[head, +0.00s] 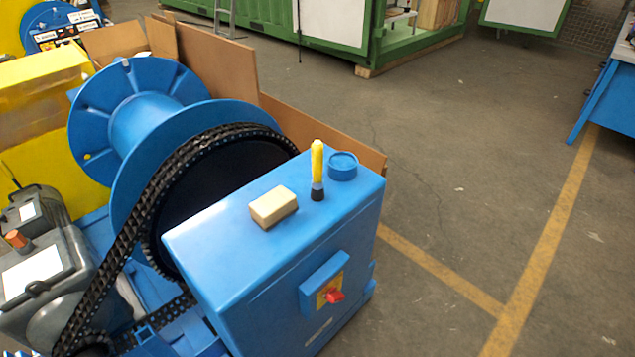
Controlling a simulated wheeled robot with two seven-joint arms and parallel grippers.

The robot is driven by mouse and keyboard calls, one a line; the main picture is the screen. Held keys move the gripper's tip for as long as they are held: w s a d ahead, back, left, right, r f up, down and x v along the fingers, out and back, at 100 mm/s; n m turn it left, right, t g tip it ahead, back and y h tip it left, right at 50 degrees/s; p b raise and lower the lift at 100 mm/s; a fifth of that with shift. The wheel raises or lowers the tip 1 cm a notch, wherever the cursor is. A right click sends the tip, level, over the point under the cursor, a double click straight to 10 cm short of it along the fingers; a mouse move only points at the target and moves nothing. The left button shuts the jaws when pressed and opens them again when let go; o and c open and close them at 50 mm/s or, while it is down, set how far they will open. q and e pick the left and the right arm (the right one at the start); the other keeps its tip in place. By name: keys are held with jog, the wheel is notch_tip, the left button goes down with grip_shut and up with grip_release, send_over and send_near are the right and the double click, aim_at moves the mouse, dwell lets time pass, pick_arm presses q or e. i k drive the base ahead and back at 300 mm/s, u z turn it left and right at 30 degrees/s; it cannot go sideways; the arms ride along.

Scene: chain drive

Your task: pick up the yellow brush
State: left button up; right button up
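The yellow brush (317,163) stands upright on the top of the blue cabinet (215,240). It has a yellow handle at the top and a dark band and dark end at the bottom, resting on the surface. It stands between a beige block and a round blue container, apart from the block. Neither of my grippers shows in the head view, and nothing holds the brush.
A beige block (273,207) lies left of the brush and a round blue container (343,165) stands to its right. A large blue reel (150,115) with a black chain (135,215) is at the left. Brown panels (325,135) stand behind. Open floor lies at the right.

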aim_at(316, 193)
jog(key=k, duration=1.1)
jog(key=z, duration=0.9)
jog(key=i, duration=1.05)
jog(key=u, duration=0.4)
jog(key=i, duration=0.95)
jog(key=u, duration=0.85)
